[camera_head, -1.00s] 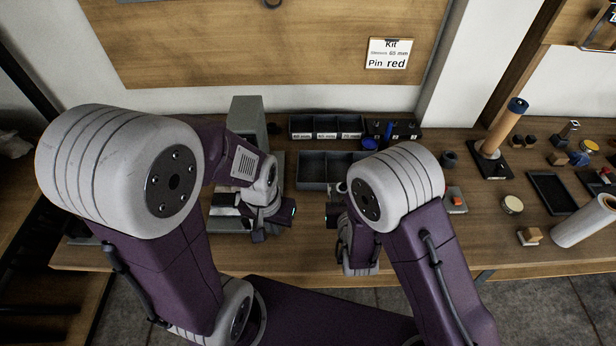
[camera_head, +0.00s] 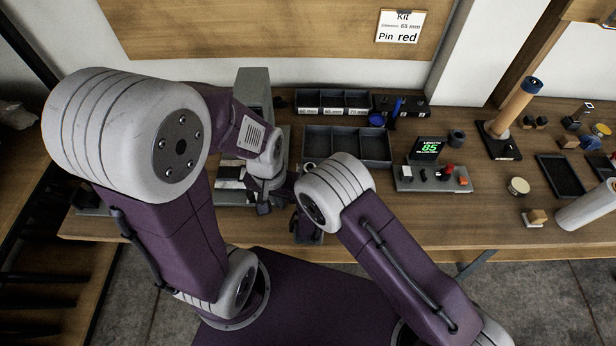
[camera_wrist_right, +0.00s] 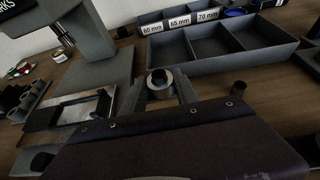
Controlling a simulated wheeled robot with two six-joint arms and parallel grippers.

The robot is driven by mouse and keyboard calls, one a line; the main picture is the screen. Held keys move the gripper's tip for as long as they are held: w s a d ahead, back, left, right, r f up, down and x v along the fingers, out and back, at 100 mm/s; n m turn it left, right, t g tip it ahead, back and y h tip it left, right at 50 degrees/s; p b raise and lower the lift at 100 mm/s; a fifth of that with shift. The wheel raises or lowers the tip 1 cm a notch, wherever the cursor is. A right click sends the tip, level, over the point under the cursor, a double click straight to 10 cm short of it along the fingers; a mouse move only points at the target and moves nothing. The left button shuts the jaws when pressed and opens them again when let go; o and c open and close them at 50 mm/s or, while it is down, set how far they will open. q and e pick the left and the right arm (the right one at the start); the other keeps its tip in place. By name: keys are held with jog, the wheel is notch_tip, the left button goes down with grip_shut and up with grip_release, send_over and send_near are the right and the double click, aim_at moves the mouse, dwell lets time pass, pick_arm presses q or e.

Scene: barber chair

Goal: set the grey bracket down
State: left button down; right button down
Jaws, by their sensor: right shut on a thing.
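In the right wrist view my right gripper (camera_wrist_right: 163,92) is shut on a small grey piece (camera_wrist_right: 159,82) with a round boss and dark bore, which I take for the grey bracket. Its lower part is hidden by the fingers and wrist. It is over the bench, in front of the divided bin; I cannot tell whether it touches anything.
A grey press (camera_head: 253,92) stands at the back left. Labelled bins (camera_head: 333,111) and an open divided bin (camera_head: 346,128) lie behind the grippers. A box with a green "85" display (camera_head: 428,148) and a wooden post (camera_head: 512,110) stand to the right. Some bench in front is clear.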

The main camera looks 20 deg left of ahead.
jog(key=shift+a+f, duration=0.1)
jog(key=shift+a, duration=0.1)
jog(key=shift+f, duration=2.05)
jog(key=shift+f, duration=0.15)
jog(key=c, duration=0.9)
grip_release()
